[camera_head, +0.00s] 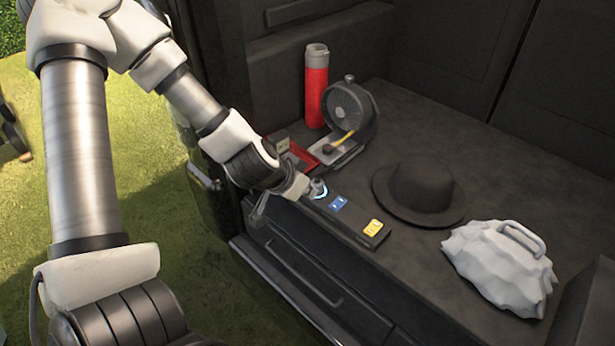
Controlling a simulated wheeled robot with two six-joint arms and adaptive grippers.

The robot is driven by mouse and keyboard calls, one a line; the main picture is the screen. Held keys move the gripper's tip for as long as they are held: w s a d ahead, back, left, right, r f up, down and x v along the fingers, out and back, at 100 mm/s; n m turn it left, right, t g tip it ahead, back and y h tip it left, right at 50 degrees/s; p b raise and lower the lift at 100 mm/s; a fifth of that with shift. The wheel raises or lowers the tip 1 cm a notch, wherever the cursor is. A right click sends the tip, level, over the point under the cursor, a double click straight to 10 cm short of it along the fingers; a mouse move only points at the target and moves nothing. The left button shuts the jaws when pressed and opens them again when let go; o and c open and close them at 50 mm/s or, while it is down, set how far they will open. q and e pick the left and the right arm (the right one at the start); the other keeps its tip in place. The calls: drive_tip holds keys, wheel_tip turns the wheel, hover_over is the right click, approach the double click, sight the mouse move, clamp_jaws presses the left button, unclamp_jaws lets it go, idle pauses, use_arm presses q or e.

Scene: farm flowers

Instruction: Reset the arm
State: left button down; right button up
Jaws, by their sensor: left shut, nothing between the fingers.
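My left arm comes in from the left, bends at a raised elbow and reaches down to the front edge of a dark vehicle bed. My left gripper (302,190) is at the left end of a black control panel (357,218), close beside a round button with a lit blue ring (319,189). The gripper is shut with nothing held; its fingers are small and partly hidden by the wrist. I cannot tell whether it touches the button. The panel also carries a blue switch (338,203) and a yellow switch (374,228). My right gripper is not in view.
On the bed (430,130) stand a red bottle (316,90), a round dark fan-like device (350,106), a red tray (297,156), a black hat (424,190) and a crumpled grey-white object with a handle (497,268). Drawers lie below the panel. Grass (200,260) is open at left.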

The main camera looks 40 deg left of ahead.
use_arm(q)
drive_tip(key=shift+w+f, duration=0.15)
idle(0.3)
drive_tip(key=s+d+f+g, duration=0.3)
drive_tip(key=s+d+f, duration=0.1)
drive_tip(key=s+f, duration=0.6)
drive_tip(key=s+d+f+n+g, duration=0.1)
drive_tip(key=s+d+f+g, duration=0.3)
drive_tip(key=s+f, duration=0.6)
wheel_tip(320, 180, down, 3)
drive_tip(key=shift+d+f+g+p, duration=0.1)
drive_tip(key=shift+d+g+p, duration=0.2)
drive_tip(key=shift+d+p, duration=0.15)
drive_tip(key=shift+y, duration=0.3)
